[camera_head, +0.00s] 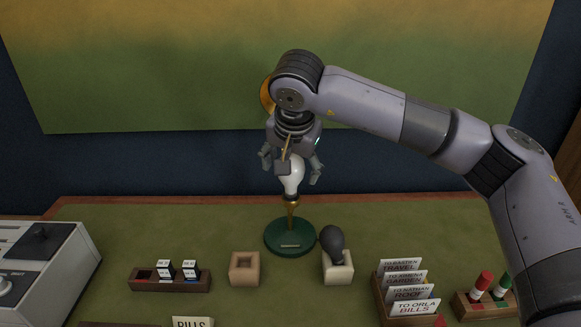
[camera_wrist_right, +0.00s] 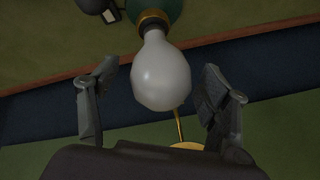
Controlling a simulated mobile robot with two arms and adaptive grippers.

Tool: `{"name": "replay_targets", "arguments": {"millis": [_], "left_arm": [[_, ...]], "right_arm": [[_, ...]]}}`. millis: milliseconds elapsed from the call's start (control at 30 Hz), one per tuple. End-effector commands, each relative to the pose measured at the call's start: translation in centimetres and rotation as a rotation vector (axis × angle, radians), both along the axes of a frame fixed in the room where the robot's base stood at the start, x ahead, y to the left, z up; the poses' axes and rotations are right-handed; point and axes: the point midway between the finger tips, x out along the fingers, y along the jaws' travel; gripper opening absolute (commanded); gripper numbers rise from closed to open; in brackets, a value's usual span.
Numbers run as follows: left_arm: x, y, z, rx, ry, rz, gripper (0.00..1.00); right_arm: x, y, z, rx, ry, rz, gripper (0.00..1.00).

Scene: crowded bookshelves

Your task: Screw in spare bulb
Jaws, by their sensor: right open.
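A white bulb (camera_head: 292,177) sits upright in the brass socket of a lamp with a round green base (camera_head: 290,238). In the wrist view the bulb (camera_wrist_right: 161,75) has its neck at the brass collar (camera_wrist_right: 153,20). My right gripper (camera_head: 291,172) is above the lamp, pointing down. Its fingers (camera_wrist_right: 162,100) are open on both sides of the bulb, with gaps between them and the glass. A dark grey bulb (camera_head: 333,240) stands in a pale block holder (camera_head: 338,270) to the right of the lamp. My left gripper is not in view.
An empty wooden block holder (camera_head: 245,268) stands in front of the lamp. A card rack (camera_head: 405,290) and a marker holder (camera_head: 487,302) are at the right. A grey machine (camera_head: 42,262) stands far left.

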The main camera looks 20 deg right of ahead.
Motion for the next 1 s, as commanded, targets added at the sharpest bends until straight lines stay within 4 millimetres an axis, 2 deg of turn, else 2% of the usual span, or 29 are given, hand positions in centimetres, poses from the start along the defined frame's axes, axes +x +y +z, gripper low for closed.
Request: {"name": "replay_targets", "arguments": {"millis": [300,600,900,1000], "left_arm": [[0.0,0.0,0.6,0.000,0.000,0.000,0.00],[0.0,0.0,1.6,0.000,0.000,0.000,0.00],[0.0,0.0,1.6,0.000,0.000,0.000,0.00],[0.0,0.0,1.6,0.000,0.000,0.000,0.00]], "right_arm": [[0.0,-0.3,0.1,0.002,0.002,0.419,0.71],[0.0,-0.3,0.1,0.002,0.002,0.743,0.71],[0.0,-0.3,0.0,-0.001,-0.001,0.789,0.71],[0.0,-0.3,0.0,-0.002,0.000,0.789,0.65]]}}
